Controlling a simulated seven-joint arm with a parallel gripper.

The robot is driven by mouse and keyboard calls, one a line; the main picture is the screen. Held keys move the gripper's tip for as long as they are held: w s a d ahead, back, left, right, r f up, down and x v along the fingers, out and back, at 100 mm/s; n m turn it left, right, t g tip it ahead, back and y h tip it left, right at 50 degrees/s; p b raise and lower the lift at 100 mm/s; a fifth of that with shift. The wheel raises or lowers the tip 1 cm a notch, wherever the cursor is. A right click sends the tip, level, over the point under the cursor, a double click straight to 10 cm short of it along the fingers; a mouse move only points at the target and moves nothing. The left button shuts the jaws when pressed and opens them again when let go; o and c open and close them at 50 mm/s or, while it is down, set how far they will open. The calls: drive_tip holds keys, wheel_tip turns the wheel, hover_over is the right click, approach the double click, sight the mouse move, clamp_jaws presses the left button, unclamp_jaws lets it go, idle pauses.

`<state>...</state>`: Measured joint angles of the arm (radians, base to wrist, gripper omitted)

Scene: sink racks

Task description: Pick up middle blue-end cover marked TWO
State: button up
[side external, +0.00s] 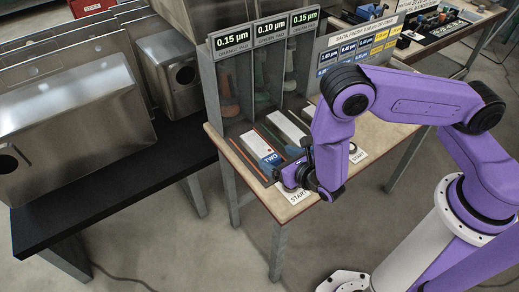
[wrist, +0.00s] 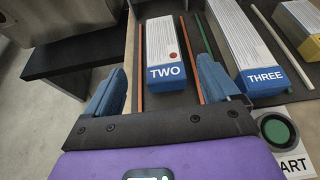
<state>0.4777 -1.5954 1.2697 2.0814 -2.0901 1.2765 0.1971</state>
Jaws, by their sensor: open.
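The cover marked TWO (wrist: 160,45) is a white block with lined print, a red dot and a blue end. It lies on the table between two orange strips, and it also shows in the side view (side external: 256,146). My gripper (wrist: 162,68) is open and empty, with one blue finger on each side of the blue end in the wrist picture. I cannot tell its height above the cover. In the side view my gripper (side external: 285,180) is at the near end of the cover. The cover marked THREE (wrist: 240,40), also blue-ended, lies to the right.
A yellow-ended cover (wrist: 302,22) lies further right. A green strip (wrist: 207,42) and a white rod (wrist: 274,30) run between covers. A green start button (wrist: 277,132) is at the near right. Pad dividers (side external: 212,85) stand behind; steel sinks (side external: 75,115) fill the left bench.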

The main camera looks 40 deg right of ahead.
sight(262, 150)
drive_tip(key=shift+f+x, duration=0.2)
drive_tip(key=shift+x, duration=1.5)
drive_tip(key=shift+f+x, duration=0.2)
drive_tip(key=shift+x, duration=1.5)
drive_tip(key=shift+s+d, duration=0.1)
drive_tip(key=shift+s, duration=0.05)
drive_tip(key=c, duration=1.2)
drive_tip(key=shift+o, duration=0.2)
drive_tip(key=shift+r, duration=0.1)
